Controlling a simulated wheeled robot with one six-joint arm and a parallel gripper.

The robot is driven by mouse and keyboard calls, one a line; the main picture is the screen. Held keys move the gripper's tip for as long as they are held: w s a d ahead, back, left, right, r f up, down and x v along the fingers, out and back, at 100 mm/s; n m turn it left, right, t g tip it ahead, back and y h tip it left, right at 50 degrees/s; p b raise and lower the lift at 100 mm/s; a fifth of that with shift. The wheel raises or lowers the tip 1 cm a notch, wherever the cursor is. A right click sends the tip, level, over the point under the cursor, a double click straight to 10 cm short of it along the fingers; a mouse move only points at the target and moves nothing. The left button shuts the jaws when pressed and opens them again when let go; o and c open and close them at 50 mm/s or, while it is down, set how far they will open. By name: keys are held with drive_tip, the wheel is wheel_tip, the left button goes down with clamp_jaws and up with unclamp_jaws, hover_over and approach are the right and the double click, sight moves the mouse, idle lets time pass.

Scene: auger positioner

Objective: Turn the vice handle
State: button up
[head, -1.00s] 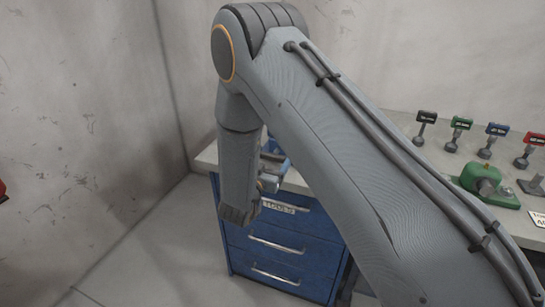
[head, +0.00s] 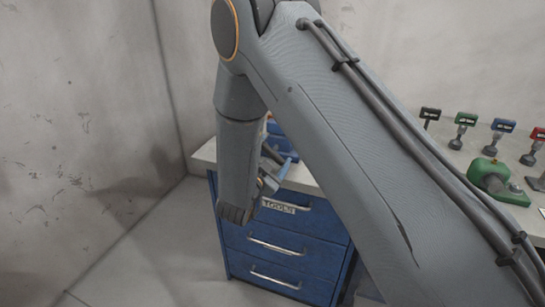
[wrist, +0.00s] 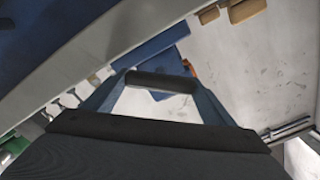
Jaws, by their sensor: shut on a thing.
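A blue vice (head: 281,143) stands at the near left corner of the bench, partly hidden behind my arm. It also shows in the wrist view (wrist: 152,46), beyond the fingers. My gripper (head: 270,181) is in front of the vice, above the drawer front, and mostly hidden by my wrist. The join between handle and vice cannot be seen clearly.
A blue tool cabinet (head: 283,246) with several drawers is below the bench (head: 205,152). A green clamp-like device (head: 488,174) and several coloured upright pieces are on the bench at right. Bare walls and open floor lie to the left.

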drive_tip(key=shift+m+b, duration=0.4)
drive_tip(key=shift+m, duration=0.4)
drive_tip(key=o, duration=1)
drive_tip(key=shift+o, duration=0.2)
drive_tip(key=shift+f, duration=0.1)
